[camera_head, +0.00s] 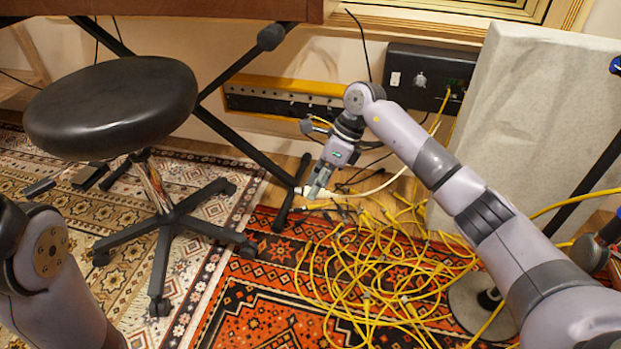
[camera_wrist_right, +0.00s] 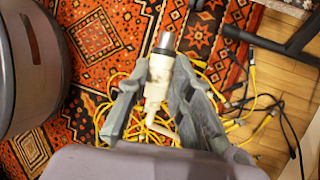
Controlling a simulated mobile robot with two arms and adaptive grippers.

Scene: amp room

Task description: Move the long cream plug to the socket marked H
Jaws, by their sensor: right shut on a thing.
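My right gripper (camera_head: 315,191) is low, just above the floor near the foot of the crossed black stand. In the wrist view the gripper (camera_wrist_right: 161,72) is shut on the long cream plug (camera_wrist_right: 157,80), with one finger on each side of its body. The plug's metal tip (camera_wrist_right: 166,41) points away from the fingers. In the head view the plug (camera_head: 305,190) shows small at the fingertips, and a pale cable runs off to the right. A long socket panel with a yellow frame (camera_head: 262,104) is on the wall behind. No H mark is legible. My left gripper is out of view.
A black wall box (camera_head: 425,82) with plugged yellow cables is right of the panel. A pale upright slab (camera_head: 545,110) leans beside it. Tangled yellow cables (camera_head: 375,270) cover the rug. A black stool (camera_head: 115,105) and crossed stand leg (camera_head: 240,65) stand left.

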